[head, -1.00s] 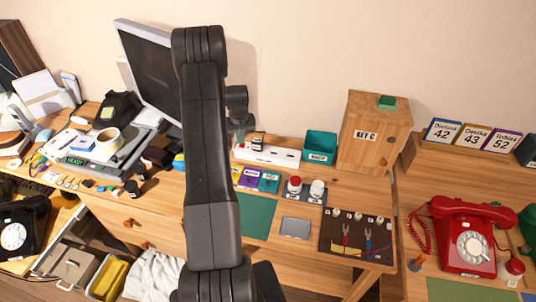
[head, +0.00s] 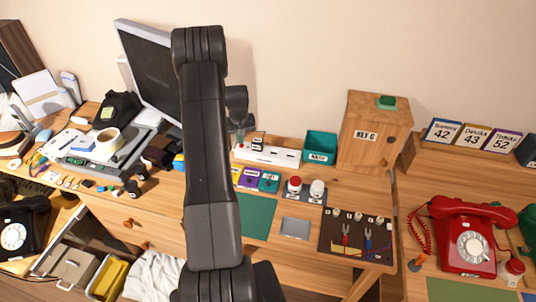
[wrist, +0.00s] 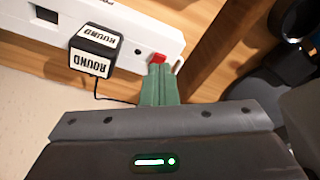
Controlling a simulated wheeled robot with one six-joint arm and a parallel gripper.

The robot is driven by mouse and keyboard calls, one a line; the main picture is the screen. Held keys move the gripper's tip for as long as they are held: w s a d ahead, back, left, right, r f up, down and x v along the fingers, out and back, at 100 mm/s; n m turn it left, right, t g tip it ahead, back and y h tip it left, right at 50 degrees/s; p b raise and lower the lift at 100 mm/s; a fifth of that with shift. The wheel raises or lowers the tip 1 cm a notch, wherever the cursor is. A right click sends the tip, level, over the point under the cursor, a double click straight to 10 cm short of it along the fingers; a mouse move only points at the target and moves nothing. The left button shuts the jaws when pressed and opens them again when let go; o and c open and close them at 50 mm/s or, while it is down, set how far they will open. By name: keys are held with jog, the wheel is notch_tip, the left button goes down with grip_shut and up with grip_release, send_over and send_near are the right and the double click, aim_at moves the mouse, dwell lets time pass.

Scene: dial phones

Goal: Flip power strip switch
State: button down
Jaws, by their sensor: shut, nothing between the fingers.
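The white power strip (head: 275,155) lies on the desk near the wall, partly hidden by my arm in the head view. In the wrist view the power strip (wrist: 125,22) crosses the upper left, with a red switch (wrist: 157,58) near its end. My gripper (wrist: 158,70) is shut and empty, its green fingertips right at the red switch. They look as if they touch it or hover just over it; I cannot tell which. The fingertips partly cover the switch, and its tilt is unclear.
A black block labelled ROUND (wrist: 92,52) sits on the strip beside the switch, with a thin cord. A teal bin (head: 320,147) and a wooden KEY C box (head: 372,135) stand to the right. Coloured cards (head: 250,180) lie in front.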

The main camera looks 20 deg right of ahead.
jog(key=shift+f+b, duration=0.7)
jog(key=shift+f, duration=0.15)
dwell(0.6)
jog(key=shift+r, duration=0.1)
jog(key=shift+r+p, duration=1.2)
jog(key=shift+r, duration=2.25)
jog(key=shift+f, duration=0.1)
notch_tip(320, 180, down, 7)
jog(key=shift+b, duration=1.2)
jog(key=shift+r, duration=0.2)
